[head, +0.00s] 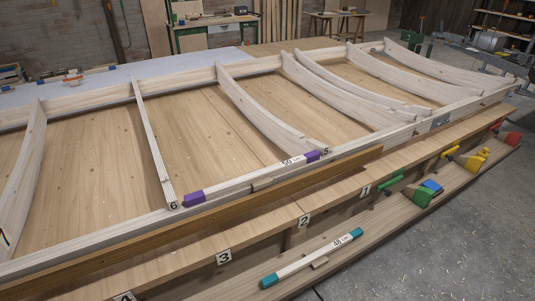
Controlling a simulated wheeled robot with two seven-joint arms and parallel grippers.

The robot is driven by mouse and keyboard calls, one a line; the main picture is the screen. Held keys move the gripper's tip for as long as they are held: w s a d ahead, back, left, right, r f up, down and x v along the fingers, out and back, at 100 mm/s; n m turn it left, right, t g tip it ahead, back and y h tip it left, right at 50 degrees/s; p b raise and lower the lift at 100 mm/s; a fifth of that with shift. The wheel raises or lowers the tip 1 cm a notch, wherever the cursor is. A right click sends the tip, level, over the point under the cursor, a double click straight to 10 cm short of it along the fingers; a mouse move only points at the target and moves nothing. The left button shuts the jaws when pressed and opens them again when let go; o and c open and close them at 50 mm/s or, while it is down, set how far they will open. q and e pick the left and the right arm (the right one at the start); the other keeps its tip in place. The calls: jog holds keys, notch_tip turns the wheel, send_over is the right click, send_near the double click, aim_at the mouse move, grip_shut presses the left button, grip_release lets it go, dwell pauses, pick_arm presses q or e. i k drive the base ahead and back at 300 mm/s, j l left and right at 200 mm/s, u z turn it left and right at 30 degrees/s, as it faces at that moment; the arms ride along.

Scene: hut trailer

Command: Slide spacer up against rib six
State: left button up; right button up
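A pale spacer bar (245,178) with purple ends, marked "50" and a smaller unit, lies along the front rail of the wooden frame. It spans between rib six (153,145), a thin straight strip with a "6" label at its front end, and rib five (262,115), a curved rib labelled "5". Its left purple end (194,197) is very close to the foot of rib six; I cannot tell whether they touch. Its right purple end (312,156) is close to the foot of rib five. Neither gripper is in the head view.
A second spacer (312,257) with teal ends, marked "48", lies on the lower plank in front. Several coloured clamps (425,193) rest at the right on that plank. A brown board (200,222) runs along the frame's front. More curved ribs (345,93) stand to the right.

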aim_at(260, 178)
jog(key=i+l, duration=0.2)
jog(key=l, duration=0.2)
jog(key=i+l, duration=0.2)
jog(key=l, duration=0.15)
jog(key=i+l, duration=0.15)
jog(key=l, duration=0.25)
jog(key=i+l+u, duration=0.1)
jog(key=l, duration=0.3)
jog(key=i, duration=0.1)
